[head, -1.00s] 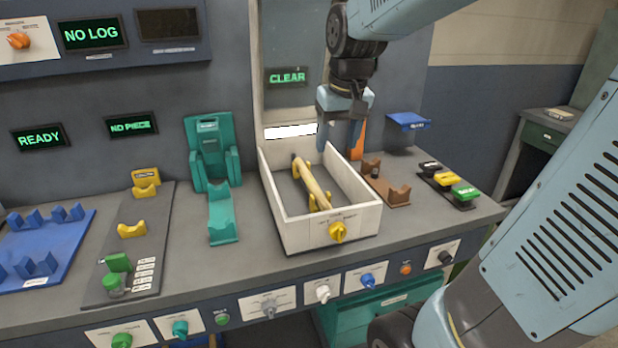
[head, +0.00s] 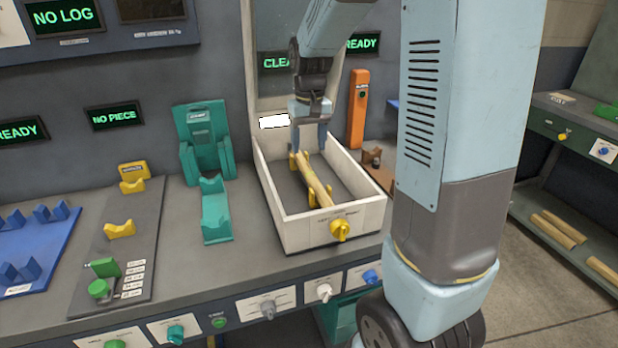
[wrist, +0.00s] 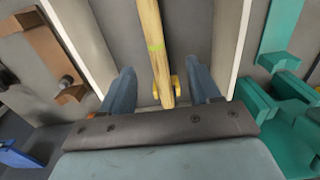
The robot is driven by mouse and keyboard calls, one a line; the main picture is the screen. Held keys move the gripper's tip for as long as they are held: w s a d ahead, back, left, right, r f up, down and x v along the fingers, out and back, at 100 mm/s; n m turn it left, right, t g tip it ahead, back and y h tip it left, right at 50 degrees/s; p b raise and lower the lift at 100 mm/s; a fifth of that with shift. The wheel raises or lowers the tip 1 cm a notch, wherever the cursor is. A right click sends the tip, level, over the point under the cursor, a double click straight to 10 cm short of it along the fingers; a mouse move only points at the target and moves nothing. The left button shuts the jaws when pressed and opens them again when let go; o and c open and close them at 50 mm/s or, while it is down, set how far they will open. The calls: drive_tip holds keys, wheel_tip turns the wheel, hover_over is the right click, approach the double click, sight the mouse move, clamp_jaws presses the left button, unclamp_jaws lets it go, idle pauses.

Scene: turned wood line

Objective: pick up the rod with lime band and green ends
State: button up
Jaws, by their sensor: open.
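A pale wooden rod (head: 316,180) lies lengthwise inside the white open box (head: 287,230), on yellow supports. In the wrist view the rod (wrist: 158,58) shows a thin lime band near the top of the picture. I cannot make out green ends; the upper end runs out of the wrist view. My gripper (head: 309,142) is open above the far end of the rod, pointing down. In the wrist view its fingers (wrist: 162,78) stand on either side of the rod, with a gap on both sides. I cannot tell how far above the rod they are.
The box's walls rise around the rod, with a yellow knob (head: 340,229) on the front. A teal stand (head: 215,212) is left of the box and a brown holder (head: 372,157) right of it. An orange post (head: 357,108) stands behind. More wooden pieces (head: 556,229) lie on a right shelf.

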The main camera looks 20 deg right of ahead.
sight(311, 173)
drive_tip(key=shift+s+d+f, duration=0.1)
drive_tip(key=shift+d+f, duration=0.1)
drive_tip(key=shift+f, duration=2.15)
drive_tip(key=shift+d+f, duration=0.15)
drive_tip(key=shift+f, duration=2.15)
drive_tip(key=shift+c, duration=0.3)
clamp_jaws()
